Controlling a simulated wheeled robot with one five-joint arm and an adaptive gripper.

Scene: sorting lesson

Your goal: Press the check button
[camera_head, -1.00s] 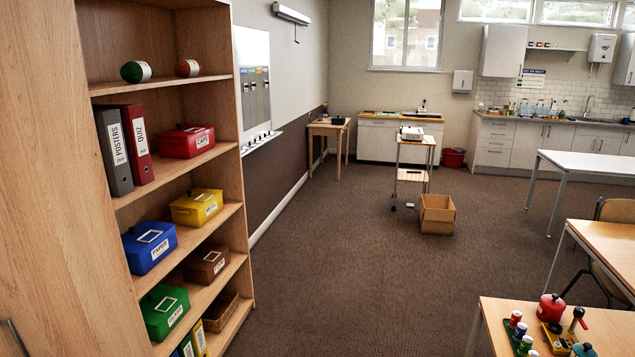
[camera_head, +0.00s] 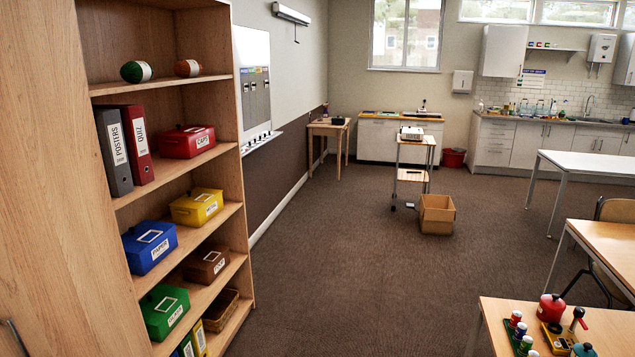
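I cannot make out a check button for certain in the head view. A small dark device (camera_head: 338,120) sits on the wooden side table (camera_head: 328,128) against the far left wall; it is too small to tell what it is. My gripper is not in view.
A bookshelf (camera_head: 228,120) with coloured boxes stands close on the left. A trolley (camera_head: 413,162) and a cardboard box (camera_head: 437,214) stand mid-floor. Tables, one with coloured items (camera_head: 552,307), line the right. The carpet (camera_head: 345,270) between is clear.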

